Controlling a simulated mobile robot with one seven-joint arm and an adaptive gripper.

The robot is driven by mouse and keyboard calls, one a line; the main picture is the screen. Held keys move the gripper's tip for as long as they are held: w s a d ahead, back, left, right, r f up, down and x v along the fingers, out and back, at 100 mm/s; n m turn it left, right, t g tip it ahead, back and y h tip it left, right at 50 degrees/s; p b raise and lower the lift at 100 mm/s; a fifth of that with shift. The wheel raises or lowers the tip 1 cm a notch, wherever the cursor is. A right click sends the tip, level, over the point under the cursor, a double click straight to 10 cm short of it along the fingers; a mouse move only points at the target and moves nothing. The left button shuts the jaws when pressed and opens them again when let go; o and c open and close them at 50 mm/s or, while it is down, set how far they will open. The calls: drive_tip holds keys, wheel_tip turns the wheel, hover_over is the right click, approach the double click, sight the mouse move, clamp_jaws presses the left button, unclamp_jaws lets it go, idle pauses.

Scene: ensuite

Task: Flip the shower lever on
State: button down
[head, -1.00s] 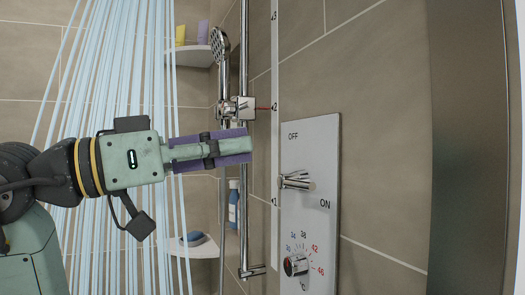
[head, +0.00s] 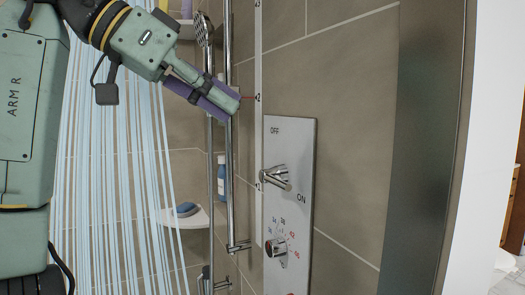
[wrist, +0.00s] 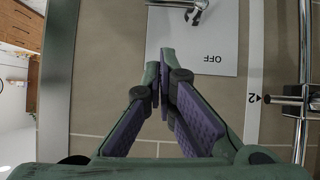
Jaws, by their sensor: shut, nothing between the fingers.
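The chrome shower lever (head: 275,178) is on a pale wall panel (head: 298,215), between the OFF label above and the ON label below right. It points right and slightly down in the head view. The wrist view shows the panel upside down, with the lever (wrist: 198,8) cut by the top edge. My gripper (head: 233,104), with purple finger pads, is shut and empty. It is up and left of the panel, apart from the lever, tilted down to the right. In the wrist view its fingertips (wrist: 160,58) appear near the panel's OFF end.
Water streams (head: 115,190) fall at the left. A chrome riser rail (head: 229,150) with a hand shower (head: 204,32) stands beside the panel. A temperature knob (head: 276,247) is below the lever. A corner shelf (head: 190,216) holds a blue item. A dark vertical edge (head: 420,150) is at the right.

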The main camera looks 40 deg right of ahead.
drive_tip(key=a+f+p+x, duration=0.1)
drive_tip(key=f+x, duration=0.1)
drive_tip(key=x, duration=0.9)
drive_tip(key=shift+a+f, duration=0.2)
